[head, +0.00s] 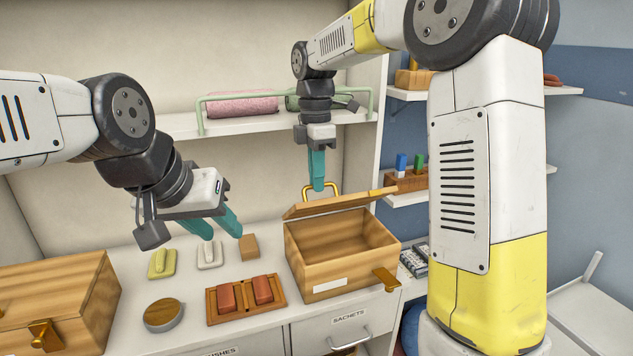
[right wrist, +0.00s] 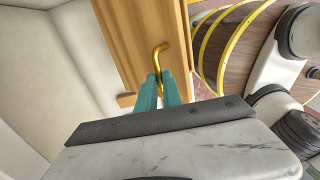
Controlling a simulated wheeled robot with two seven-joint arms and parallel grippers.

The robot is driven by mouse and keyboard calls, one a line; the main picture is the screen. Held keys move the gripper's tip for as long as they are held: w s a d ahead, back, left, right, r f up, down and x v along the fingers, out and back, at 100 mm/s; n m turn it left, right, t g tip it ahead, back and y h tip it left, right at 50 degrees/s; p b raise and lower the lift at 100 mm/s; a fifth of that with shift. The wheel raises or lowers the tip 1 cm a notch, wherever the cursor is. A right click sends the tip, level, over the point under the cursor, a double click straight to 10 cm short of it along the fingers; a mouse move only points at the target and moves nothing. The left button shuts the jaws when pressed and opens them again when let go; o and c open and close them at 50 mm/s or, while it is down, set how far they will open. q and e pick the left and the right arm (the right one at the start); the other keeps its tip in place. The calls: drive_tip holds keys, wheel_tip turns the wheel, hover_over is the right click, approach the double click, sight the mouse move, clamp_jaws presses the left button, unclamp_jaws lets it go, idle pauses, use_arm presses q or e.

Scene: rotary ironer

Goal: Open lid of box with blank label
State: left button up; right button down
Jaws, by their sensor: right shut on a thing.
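The wooden box (head: 330,266) with a blank white label (head: 330,286) on its front stands on the counter. Its wooden lid (head: 340,203) is raised and tilted, and the empty-looking inside shows. My right gripper (head: 318,187) is shut on the lid's brass handle (head: 334,187) at the lid's far side. The right wrist view shows the handle (right wrist: 159,55) rising between the teal fingertips, with the wooden lid (right wrist: 140,30) beyond. My left gripper (head: 222,234) is open and empty, over the counter left of the box.
Another wooden box (head: 60,290) with a brass latch stands closed at left. A wooden tray (head: 215,310) with two red blocks, a round tin (head: 163,315), soaps and a small wooden block (head: 249,246) lie between. A shelf (head: 180,124) with a pink towel hangs behind.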

drive_tip(key=shift+w+f, duration=0.1)
drive_tip(key=shift+f, duration=0.1)
drive_tip(key=c, duration=1.5)
unclamp_jaws()
drive_tip(key=shift+w, duration=0.15)
drive_tip(key=shift+r, duration=0.2)
wheel_tip(320, 180, up, 8)
drive_tip(key=shift+f, duration=0.25)
drive_tip(key=shift+w, duration=0.1)
